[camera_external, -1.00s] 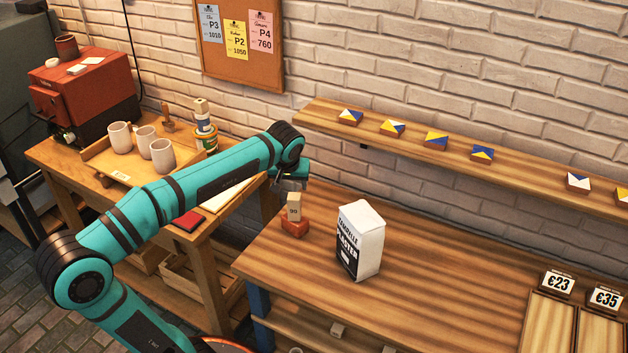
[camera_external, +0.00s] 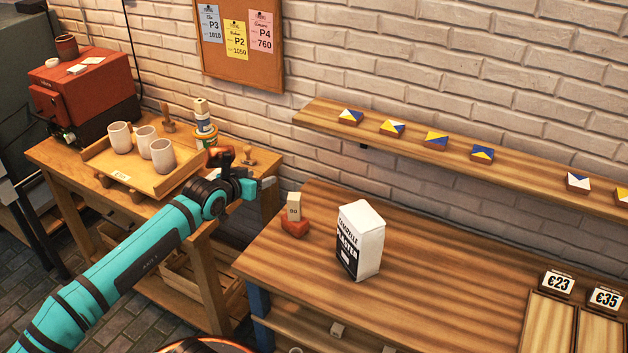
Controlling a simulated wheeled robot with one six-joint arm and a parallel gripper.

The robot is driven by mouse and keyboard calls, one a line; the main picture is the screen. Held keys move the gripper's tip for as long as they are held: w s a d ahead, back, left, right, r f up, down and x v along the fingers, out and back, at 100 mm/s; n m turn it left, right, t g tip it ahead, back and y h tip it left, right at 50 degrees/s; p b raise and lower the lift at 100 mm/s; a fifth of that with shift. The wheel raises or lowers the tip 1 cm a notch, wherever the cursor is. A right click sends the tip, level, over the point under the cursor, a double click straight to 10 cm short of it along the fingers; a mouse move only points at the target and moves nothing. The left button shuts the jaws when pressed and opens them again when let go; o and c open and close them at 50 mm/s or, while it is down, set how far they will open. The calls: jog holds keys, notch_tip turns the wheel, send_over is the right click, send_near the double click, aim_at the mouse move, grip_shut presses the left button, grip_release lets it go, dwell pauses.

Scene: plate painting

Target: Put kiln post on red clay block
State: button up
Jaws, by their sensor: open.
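The kiln post (camera_external: 294,206) is a small pale block with dark marks on its face. It stands upright on top of the red clay block (camera_external: 295,228), which lies near the left back corner of the right-hand table. My gripper (camera_external: 267,182) is to the left of the post and a little higher in the picture, apart from it, over the right end of the left-hand table. It is open, and I see nothing held in it. Its fingers are small and partly hidden by the wrist.
A white plaster bag (camera_external: 366,240) stands right of the post on the table (camera_external: 440,270). On the left table are a tray (camera_external: 150,182) with cups, a stacked can (camera_external: 205,137) and a stamp (camera_external: 248,156). A wall shelf (camera_external: 540,172) holds several painted tiles.

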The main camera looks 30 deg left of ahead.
jog(key=s+a+r+t, duration=0.1)
jog(key=s+r+t, duration=0.1)
jog(key=s, duration=0.3)
jog(key=shift+s+a+r+m+t, duration=0.2)
jog(key=shift+a+m+t, duration=0.15)
jog(key=shift+t, duration=0.45)
dwell(0.4)
